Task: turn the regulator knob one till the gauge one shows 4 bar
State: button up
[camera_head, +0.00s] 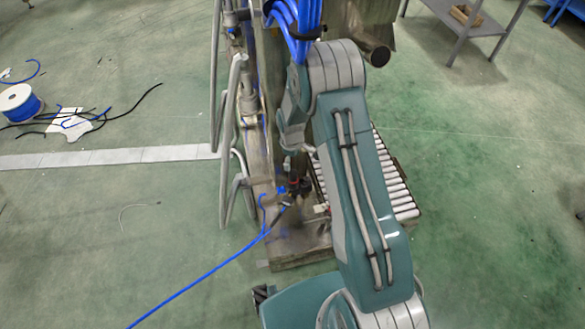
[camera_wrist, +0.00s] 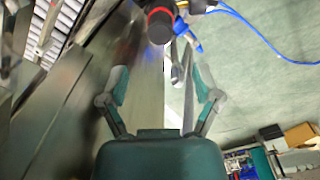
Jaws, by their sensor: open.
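A dark round knob with a red ring (camera_wrist: 160,24), apparently a regulator knob, is at the top middle of the wrist view. My gripper (camera_wrist: 160,78) is open, with its two teal fingers spread wide. The knob lies beyond the fingertips, roughly centred between them, and nothing is held. In the head view small dark and red fittings (camera_head: 297,188) show low on the machine, left of my arm. My arm mostly hides the gripper there. I cannot make out a gauge face or its reading in either view.
Blue hoses (camera_wrist: 262,36) run right of the knob. A metal frame with bent tubes (camera_head: 229,120) stands left of my arm, and a roller bed (camera_head: 393,178) lies right. A blue hose (camera_head: 195,283) crosses the floor. Open green floor lies on both sides.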

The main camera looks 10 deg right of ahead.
jog(key=shift+r, duration=1.45)
notch_tip(320, 180, up, 13)
jog(key=m+t, duration=0.1)
jog(key=m, duration=0.1)
send_over(292, 173)
jog(key=s, duration=0.2)
jog(key=s+r+m+t, duration=0.15)
jog(key=s+r, duration=0.35)
jog(key=r, duration=0.6)
jog(key=s+r+m+t, duration=0.1)
jog(key=s+r+m, duration=0.1)
jog(key=s+r, duration=0.2)
jog(key=s+r+m+t, duration=0.1)
jog(key=s+r, duration=0.3)
jog(key=s, duration=0.6)
jog(key=s+r+m+t, duration=0.1)
jog(key=s+r+m, duration=0.2)
jog(key=s, duration=0.4)
jog(key=shift+s+d+r, duration=0.25)
jog(key=shift+s+r, duration=0.15)
jog(key=shift+r, duration=0.15)
